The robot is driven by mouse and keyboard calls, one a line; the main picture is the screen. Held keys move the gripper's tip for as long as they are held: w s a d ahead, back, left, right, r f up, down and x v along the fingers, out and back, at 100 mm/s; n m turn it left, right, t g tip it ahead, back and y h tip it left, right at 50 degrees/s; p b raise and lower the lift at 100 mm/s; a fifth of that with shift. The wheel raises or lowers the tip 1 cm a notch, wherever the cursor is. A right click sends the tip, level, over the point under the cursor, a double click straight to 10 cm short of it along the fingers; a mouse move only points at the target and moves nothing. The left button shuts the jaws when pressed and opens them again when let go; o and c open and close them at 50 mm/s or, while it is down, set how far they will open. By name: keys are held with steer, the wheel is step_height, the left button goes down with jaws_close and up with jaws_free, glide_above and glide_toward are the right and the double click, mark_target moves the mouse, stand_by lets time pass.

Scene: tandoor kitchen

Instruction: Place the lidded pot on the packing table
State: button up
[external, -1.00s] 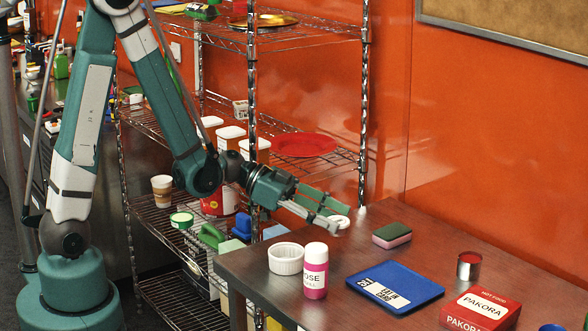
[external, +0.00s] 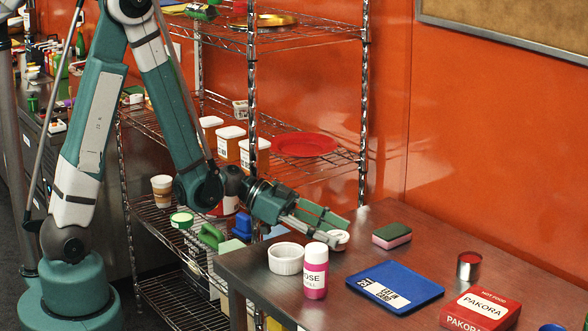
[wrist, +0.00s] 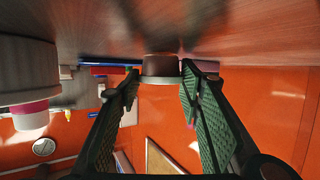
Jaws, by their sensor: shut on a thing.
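My gripper (external: 335,227) is shut on the small lidded pot (external: 339,240), which shows as a small pale shape at the fingertips. In the wrist view the pot (wrist: 160,68) sits between the two green-padded fingers, with a pale band and darker edges. Its lid is hard to make out.
A white ramekin (external: 286,258) and a pink-and-white bottle (external: 315,271) stand just left and in front of the pot. A sponge (external: 392,235), a blue tray (external: 395,287), a tin (external: 468,265) and a pakora box (external: 481,309) lie to the right. A wire shelf (external: 300,165) stands behind.

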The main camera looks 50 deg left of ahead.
steer(key=shift+f, duration=0.1)
steer(key=o, duration=0.9)
steer(key=shift+a+r, duration=0.1)
steer(key=shift+r, duration=0.1)
steer(key=shift+p+v, duration=1.2)
steer(key=shift+v, duration=4.65)
steer(key=shift+s+f, duration=0.1)
steer(key=shift+s+n, duration=0.15)
steer(key=shift+n, duration=0.15)
